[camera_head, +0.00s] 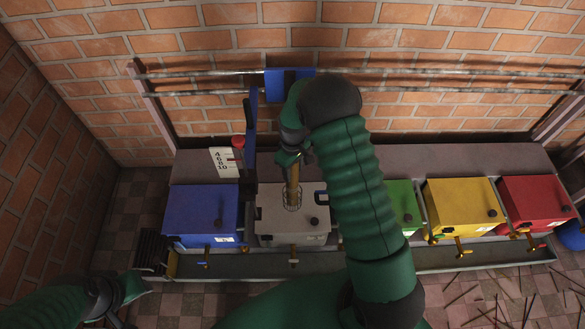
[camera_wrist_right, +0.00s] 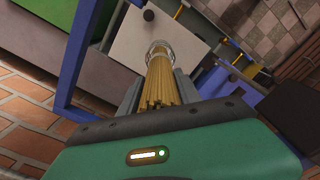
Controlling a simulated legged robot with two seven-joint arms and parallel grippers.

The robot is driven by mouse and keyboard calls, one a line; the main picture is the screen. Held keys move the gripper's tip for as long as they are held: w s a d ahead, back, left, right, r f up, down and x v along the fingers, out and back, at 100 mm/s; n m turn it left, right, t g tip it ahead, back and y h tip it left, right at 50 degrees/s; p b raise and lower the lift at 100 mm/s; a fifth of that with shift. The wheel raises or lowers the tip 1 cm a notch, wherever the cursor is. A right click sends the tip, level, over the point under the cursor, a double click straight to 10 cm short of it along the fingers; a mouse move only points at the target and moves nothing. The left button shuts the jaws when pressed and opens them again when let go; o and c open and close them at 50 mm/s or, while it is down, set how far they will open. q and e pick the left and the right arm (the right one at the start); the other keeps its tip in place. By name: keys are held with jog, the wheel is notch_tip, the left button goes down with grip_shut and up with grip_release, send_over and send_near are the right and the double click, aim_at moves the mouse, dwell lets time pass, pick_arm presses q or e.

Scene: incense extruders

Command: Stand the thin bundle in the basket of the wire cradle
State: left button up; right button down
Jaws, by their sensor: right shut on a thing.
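The thin bundle of tan sticks (camera_head: 293,184) hangs nearly upright below my right gripper (camera_head: 291,158). In the right wrist view the bundle (camera_wrist_right: 161,85) lies between the two grey fingers of this gripper (camera_wrist_right: 158,88), which is shut on it. The wire cradle's basket (camera_head: 291,207) is at the grey box; its wire ring shows in the right wrist view (camera_wrist_right: 157,46) around the bundle's far end. I cannot tell how deep that end sits. My left gripper (camera_head: 128,292) is at the lower left, away from the cradle, its jaws unclear.
The grey box (camera_head: 275,215) stands between a blue box (camera_head: 200,212) and a green box (camera_head: 403,203). Yellow (camera_head: 462,206) and red (camera_head: 537,202) boxes stand further right. A blue upright (camera_head: 252,125) and horizontal rails (camera_head: 420,81) are behind. Loose sticks lie on the floor at right.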

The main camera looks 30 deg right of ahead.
jog(key=c, duration=0.8)
grip_release()
jog(key=shift+o, duration=0.2)
notch_tip(320, 180, up, 17)
jog(key=p, duration=0.4)
jog(key=shift+f, duration=0.15)
